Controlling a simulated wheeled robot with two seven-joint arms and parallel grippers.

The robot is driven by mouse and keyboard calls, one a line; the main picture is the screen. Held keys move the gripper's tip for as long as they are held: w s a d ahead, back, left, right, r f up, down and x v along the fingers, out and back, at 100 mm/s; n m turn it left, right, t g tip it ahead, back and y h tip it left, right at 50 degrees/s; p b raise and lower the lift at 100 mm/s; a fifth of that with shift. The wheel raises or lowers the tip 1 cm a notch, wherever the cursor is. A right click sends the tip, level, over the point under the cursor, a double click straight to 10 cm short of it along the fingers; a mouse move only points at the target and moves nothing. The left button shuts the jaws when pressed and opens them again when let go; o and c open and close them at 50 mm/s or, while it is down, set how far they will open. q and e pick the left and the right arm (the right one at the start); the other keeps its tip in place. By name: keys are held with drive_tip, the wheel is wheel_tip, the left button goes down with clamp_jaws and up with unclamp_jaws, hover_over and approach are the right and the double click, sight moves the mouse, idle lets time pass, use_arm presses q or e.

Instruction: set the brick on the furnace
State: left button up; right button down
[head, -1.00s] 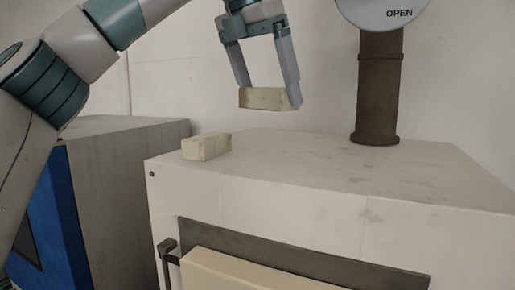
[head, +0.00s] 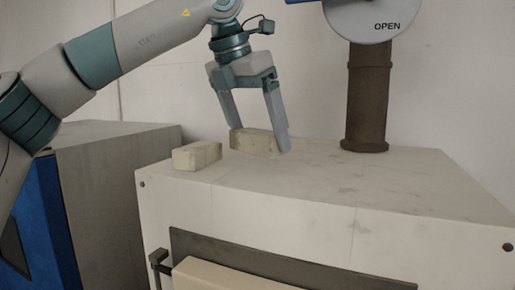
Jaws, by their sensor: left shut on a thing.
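The furnace (head: 320,187) is a large white box with a flat, stained top. My left gripper (head: 261,145) points down over the back left of that top. It is shut on a pale, worn brick (head: 251,141), with one finger at each end. The held brick is at or just above the furnace top; I cannot tell if it touches. A second similar brick (head: 197,156) lies on the furnace top near its left edge, just left of the held one. My right gripper is not in view.
A brown flue pipe (head: 367,100) rises from the back of the furnace top, with a round grey disc (head: 374,16) marked "OPEN" above it. A blue and grey cabinet (head: 105,200) stands to the left. The right and front of the furnace top are clear.

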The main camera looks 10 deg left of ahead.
sight(257, 149)
use_arm(q)
wheel_tip(257, 149, down, 3)
drive_tip(key=shift+a+f+p, duration=0.1)
drive_tip(key=shift+p, duration=0.55)
drive_tip(key=shift+f, duration=0.1)
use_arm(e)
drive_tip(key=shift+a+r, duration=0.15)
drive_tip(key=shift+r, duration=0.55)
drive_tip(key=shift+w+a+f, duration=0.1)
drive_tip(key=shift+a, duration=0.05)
use_arm(q)
drive_tip(key=shift+f, duration=0.15)
drive_tip(key=o, duration=1.2)
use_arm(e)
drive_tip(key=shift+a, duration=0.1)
